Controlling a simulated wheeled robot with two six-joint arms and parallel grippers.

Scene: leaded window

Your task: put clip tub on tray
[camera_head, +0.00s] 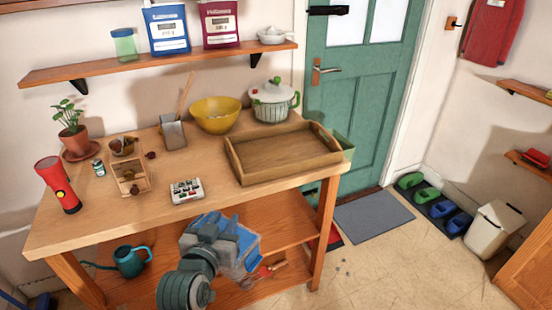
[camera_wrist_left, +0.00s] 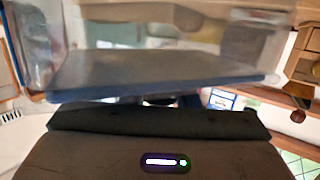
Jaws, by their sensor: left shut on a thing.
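The clip tub is a clear tub with a blue part. In the head view its blue part (camera_head: 247,243) shows beside my left gripper (camera_head: 222,232), in front of the workbench's front edge. In the left wrist view the clear tub with its blue panel (camera_wrist_left: 150,75) fills the space just past the dark gripper. My left gripper is shut on the tub. What is inside the tub cannot be made out. The wooden tray (camera_head: 282,152) lies empty on the right part of the workbench, behind and to the right of the gripper. My right gripper is not in view.
A teal watering can (camera_head: 130,261) sits on the lower shelf.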

